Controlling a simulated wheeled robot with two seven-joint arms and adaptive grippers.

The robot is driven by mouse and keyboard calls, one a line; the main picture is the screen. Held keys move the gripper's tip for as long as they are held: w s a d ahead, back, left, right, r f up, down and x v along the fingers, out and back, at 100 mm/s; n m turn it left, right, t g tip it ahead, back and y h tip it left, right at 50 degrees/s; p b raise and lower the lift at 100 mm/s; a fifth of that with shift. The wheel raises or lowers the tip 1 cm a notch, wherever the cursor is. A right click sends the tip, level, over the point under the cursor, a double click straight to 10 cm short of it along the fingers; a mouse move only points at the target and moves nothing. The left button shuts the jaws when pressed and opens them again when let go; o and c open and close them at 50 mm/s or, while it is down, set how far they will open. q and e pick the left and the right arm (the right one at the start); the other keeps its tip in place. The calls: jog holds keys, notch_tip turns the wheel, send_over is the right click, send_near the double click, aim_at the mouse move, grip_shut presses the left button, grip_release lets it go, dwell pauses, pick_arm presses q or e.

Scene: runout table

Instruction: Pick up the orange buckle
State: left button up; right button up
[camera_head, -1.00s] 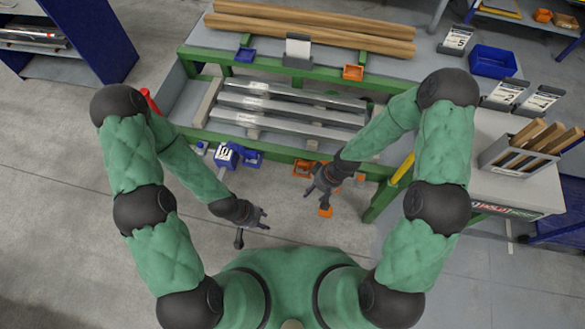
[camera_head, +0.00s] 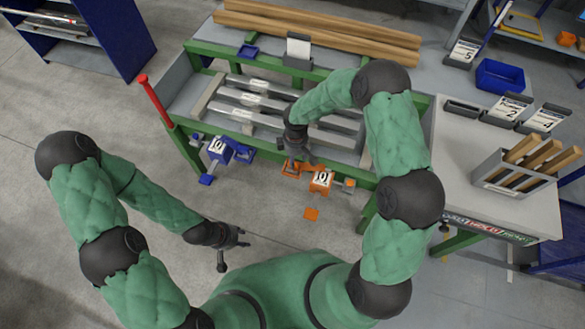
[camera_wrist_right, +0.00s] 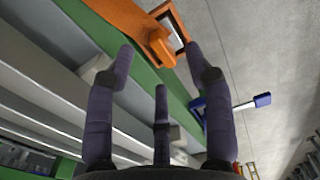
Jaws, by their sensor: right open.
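The orange buckle (camera_head: 320,181), a clamp-like fitting with a white label, sits at the front green rail of the runout table. More orange pieces show beside and below it. In the right wrist view an orange part (camera_wrist_right: 135,25) with a square loop lies on the green rail, just beyond the fingertips. My right gripper (camera_head: 300,155) hangs over the front rail, left of the labelled part; the right wrist view shows its fingers (camera_wrist_right: 160,75) spread with nothing between them. My left gripper (camera_head: 235,248) is spread and empty, low over the floor in front of the table.
A similar blue fitting (camera_head: 220,150) sits on the same rail to the left; its blue lever shows in the wrist view (camera_wrist_right: 262,100). Grey bars (camera_head: 250,102) lie behind the rail. A red handle (camera_head: 150,95) rises at the table's left corner. A side table (camera_head: 460,150) stands right.

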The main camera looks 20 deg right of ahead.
jog(key=f, duration=0.2)
jog(key=f+b, duration=0.1)
jog(key=w+f+b, duration=0.1)
jog(key=f, duration=0.1)
jog(key=shift+a+f, duration=0.2)
jog(key=shift+f, duration=0.15)
jog(key=shift+r, duration=0.1)
grip_shut()
